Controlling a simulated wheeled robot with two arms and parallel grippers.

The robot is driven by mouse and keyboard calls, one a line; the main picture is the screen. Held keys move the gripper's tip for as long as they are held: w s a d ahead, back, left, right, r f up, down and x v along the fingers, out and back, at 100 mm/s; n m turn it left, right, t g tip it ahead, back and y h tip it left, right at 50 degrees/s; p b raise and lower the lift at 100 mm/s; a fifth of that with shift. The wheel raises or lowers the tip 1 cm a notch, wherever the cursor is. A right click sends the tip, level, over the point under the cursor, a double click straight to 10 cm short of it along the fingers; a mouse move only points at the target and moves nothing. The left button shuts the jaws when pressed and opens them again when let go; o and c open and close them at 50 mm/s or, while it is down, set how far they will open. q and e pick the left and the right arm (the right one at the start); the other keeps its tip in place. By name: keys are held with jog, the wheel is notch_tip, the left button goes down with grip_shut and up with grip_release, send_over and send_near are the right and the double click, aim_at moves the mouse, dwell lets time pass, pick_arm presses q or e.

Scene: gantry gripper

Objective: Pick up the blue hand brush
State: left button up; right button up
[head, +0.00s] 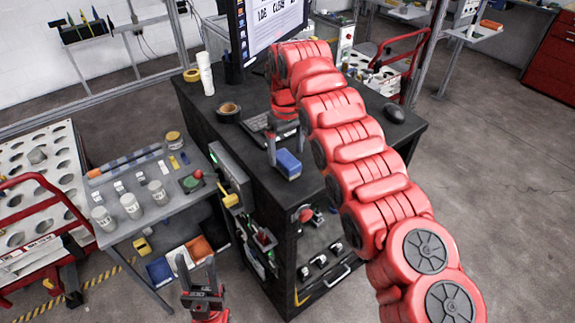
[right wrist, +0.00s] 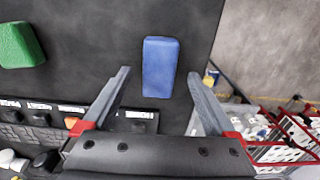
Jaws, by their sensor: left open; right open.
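The blue hand brush (head: 289,165) lies on the dark workbench top near its front edge. Only its plain blue block shape shows in the right wrist view (right wrist: 160,67). My right gripper (head: 286,151) is open and points down over the brush. In the right wrist view its two fingers stand left and right of the brush, with gaps on both sides; whether the tips are level with it I cannot tell. My left gripper (head: 198,268) is open and empty, low in the head view, in front of the side table and away from the brush.
A green block (right wrist: 18,45) lies left of the brush in the right wrist view. A side table (head: 165,222) holding several jars stands left.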

aim_at(286, 158)
notch_tip(286, 158, down, 4)
jog(key=shift+f+p, duration=0.15)
jog(key=shift+p, duration=0.35)
jog(key=shift+w, duration=0.1)
grip_shut()
